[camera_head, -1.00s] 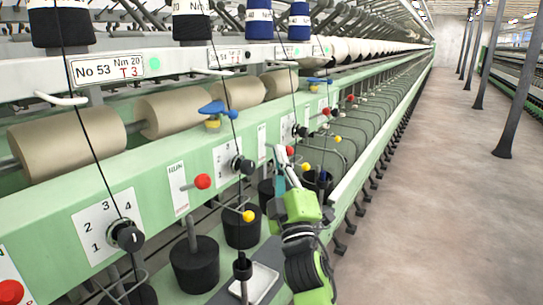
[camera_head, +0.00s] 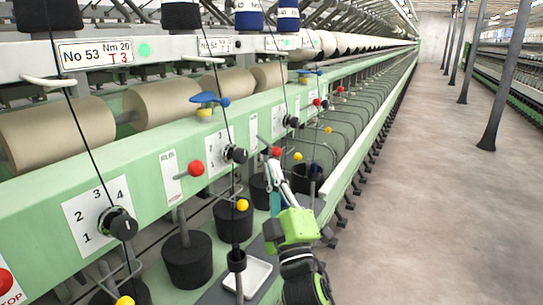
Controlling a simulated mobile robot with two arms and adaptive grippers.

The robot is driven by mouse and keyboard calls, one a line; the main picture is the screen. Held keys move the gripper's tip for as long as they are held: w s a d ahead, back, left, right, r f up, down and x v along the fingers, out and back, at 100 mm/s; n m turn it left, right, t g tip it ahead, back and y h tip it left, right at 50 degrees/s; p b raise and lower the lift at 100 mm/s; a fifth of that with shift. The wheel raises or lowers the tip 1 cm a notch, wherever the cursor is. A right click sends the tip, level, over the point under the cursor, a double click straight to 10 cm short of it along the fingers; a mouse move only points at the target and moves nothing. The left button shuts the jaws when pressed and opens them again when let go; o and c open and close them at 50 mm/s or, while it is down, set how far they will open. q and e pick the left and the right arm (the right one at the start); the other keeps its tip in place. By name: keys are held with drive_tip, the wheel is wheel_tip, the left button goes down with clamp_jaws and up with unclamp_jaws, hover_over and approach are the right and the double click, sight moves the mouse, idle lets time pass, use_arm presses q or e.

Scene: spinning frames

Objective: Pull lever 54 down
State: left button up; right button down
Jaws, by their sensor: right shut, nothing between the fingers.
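A row of red-ball levers runs along the green machine rail. One red knob (camera_head: 196,168) sits on a thin rod beside a white label plate (camera_head: 173,178). Farther along, another red knob (camera_head: 276,151) is on a rod sloping down from the upper left; I cannot read a number on it. My right gripper (camera_head: 273,168) is shut and empty, its fingertips just below that farther knob; I cannot tell whether they touch it. My left gripper is not in view. The nearest sign (camera_head: 95,53) reads No 53; the signs behind it are too small to read surely.
Black selector dials (camera_head: 122,226) and a blue handle (camera_head: 209,98) stick out from the rail. Yellow knobs (camera_head: 242,205) and black weights (camera_head: 187,260) sit below it. A white tray (camera_head: 252,272) lies left of my arm. The aisle floor (camera_head: 420,190) at right is clear.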

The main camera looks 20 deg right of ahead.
drive_tip(key=shift+v, duration=1.1)
